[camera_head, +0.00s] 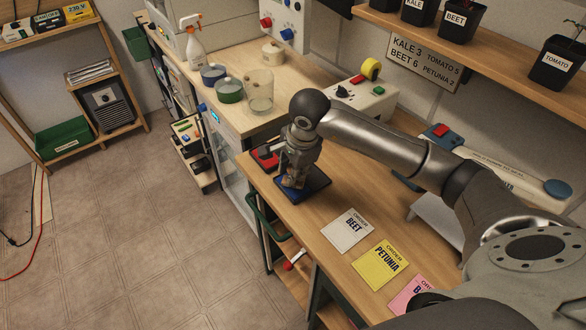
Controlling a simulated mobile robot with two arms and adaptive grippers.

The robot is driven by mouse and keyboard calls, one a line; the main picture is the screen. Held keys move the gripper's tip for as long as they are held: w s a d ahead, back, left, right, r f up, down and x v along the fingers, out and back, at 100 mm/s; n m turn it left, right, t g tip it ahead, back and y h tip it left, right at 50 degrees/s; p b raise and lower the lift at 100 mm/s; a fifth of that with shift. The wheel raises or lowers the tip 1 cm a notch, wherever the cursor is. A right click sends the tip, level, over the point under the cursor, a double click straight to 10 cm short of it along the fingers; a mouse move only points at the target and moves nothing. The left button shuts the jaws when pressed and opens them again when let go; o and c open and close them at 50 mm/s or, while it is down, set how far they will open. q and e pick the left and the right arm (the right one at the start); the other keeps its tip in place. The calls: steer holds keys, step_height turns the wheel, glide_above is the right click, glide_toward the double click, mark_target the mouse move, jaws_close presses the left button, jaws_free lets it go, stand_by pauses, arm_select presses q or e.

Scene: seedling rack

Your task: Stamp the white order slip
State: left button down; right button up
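The white order slip (344,236), printed ORDER BEET, lies flat on the wooden bench near its front edge. A dark blue ink pad (318,183) lies behind it, farther along the bench. My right gripper (292,181) points down over the pad. A small tan and dark piece, seemingly the stamp, shows between its fingers, and they look closed on it. Its lower end is at the pad; whether it touches is hard to tell. The fingers hide most of the stamp. My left gripper is out of view.
A yellow PETUNIA slip (379,266) and a partly covered pink slip (409,294) lie nearer than the white one. A red item (265,157) sits just left of the pad.

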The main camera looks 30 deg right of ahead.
steer(key=shift+s+f, duration=0.1)
steer(key=shift+r+p, duration=0.55)
steer(key=shift+r, duration=0.35)
steer(key=shift+r+p, duration=1.2)
steer(key=shift+r, duration=1.45)
steer(key=shift+d+f, duration=0.1)
steer(key=shift+f, duration=0.05)
